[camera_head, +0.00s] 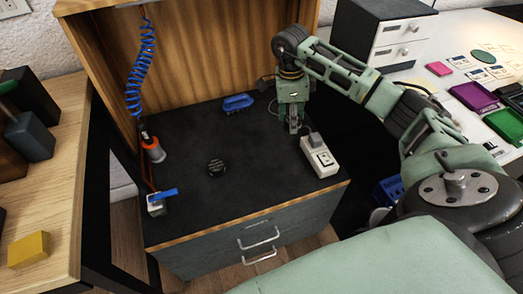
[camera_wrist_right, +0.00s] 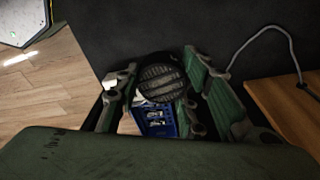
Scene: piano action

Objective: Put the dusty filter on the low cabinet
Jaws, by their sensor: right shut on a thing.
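The low cabinet (camera_head: 185,215) has a dark top and front drawers with metal handles. My right gripper (camera_head: 294,128) points down over the right part of the cabinet top, beside a white switch box. In the right wrist view, a round dark ribbed filter (camera_wrist_right: 162,78) sits between the fingers of my right gripper (camera_wrist_right: 160,98), which is shut on it. In the head view the held filter is mostly hidden by the gripper. A similar round black ribbed piece (camera_head: 217,167) lies flat near the middle of the cabinet top. My left gripper is not in view.
The white switch box (camera_head: 320,155) stands close to the gripper. A blue brush (camera_head: 238,102), an orange-based tool (camera_head: 153,150) and a blue-handled valve (camera_head: 158,200) are also on the top. A blue bin (camera_head: 388,190) is low at the right. The front middle of the top is clear.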

